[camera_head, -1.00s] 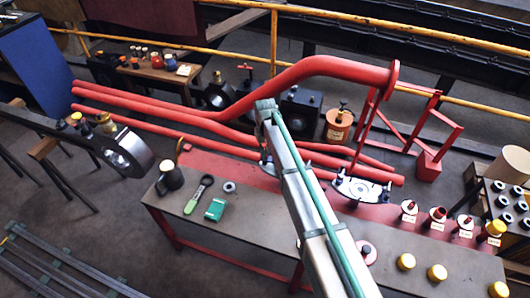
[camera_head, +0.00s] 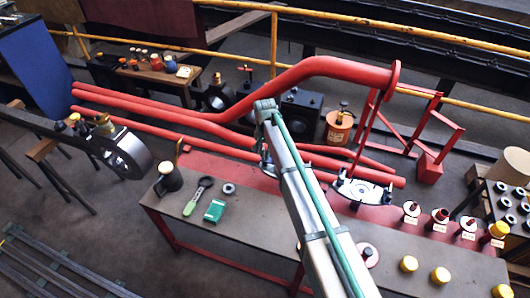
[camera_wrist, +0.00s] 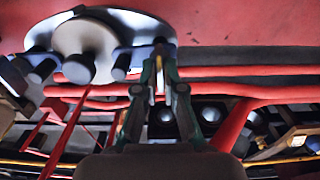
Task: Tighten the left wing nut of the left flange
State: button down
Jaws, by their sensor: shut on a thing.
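The left flange (camera_head: 265,166) is mostly hidden behind my arm in the head view, with only a pale edge showing by the red pipes. In the wrist view, which appears upside down, the metal flange (camera_wrist: 125,22) with a round disc and dark studs fills the top left. My gripper (camera_wrist: 160,52) is at the right end of this flange, with its two fingers close together. It is shut on the left wing nut (camera_wrist: 160,70), of which only a small pale part shows between the fingers. The nut's exact angle cannot be told.
A second flange (camera_head: 362,190) sits on the red strip to the right. Red pipes (camera_head: 210,120) run behind the bench. Labelled red-topped parts stand right.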

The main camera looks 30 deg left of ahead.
jog(key=shift+r, duration=0.1)
dwell(0.3)
jog(key=c, duration=1.3)
grip_release()
notch_tip(320, 180, up, 12)
